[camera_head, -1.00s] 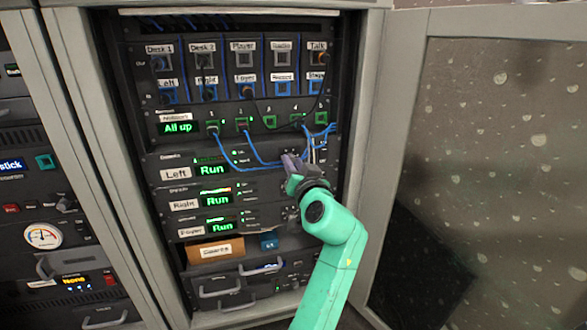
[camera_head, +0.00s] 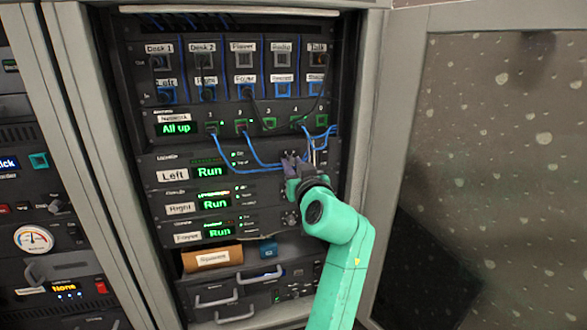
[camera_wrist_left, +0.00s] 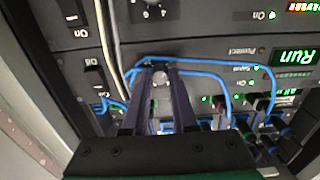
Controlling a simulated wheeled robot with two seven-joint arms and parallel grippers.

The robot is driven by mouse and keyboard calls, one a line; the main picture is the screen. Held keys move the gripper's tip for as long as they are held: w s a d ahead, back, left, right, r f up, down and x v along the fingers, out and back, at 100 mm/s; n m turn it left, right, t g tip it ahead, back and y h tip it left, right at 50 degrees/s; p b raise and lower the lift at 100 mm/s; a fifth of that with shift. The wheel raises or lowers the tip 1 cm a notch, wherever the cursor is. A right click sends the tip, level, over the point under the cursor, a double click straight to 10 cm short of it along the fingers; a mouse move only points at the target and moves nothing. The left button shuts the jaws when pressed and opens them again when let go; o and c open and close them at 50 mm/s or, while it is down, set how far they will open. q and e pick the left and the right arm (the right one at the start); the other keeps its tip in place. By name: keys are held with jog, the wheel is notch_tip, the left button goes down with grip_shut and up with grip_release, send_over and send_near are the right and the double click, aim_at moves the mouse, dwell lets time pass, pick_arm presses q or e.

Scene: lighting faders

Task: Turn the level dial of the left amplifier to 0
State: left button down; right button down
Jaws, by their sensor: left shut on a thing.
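The left amplifier (camera_head: 218,158) is the black rack unit with the "Left" label (camera_head: 172,175) and a green "Run" display (camera_head: 208,171). My left gripper (camera_head: 292,160) is at the right end of its panel. In the left wrist view, which looks upside down, the two dark fingers of this gripper (camera_wrist_left: 160,78) are shut on the level dial (camera_wrist_left: 160,80). Only the dial's pale round end shows between the fingertips. Its pointer and scale cannot be read. In the head view the dial is hidden behind the gripper. My right gripper is not in view.
Blue cables (camera_wrist_left: 205,65) loop close around the fingers, and a pale cable (camera_wrist_left: 108,35) hangs beside them. The right amplifier's dial (camera_wrist_left: 148,10) is nearby. A patch row with green sockets (camera_head: 268,124) is above. An open cabinet door (camera_head: 480,130) stands at the right.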

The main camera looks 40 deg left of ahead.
pick_arm(q)
jog(key=shift+f, duration=0.1)
dwell(0.3)
jog(key=c, duration=0.7)
grip_release()
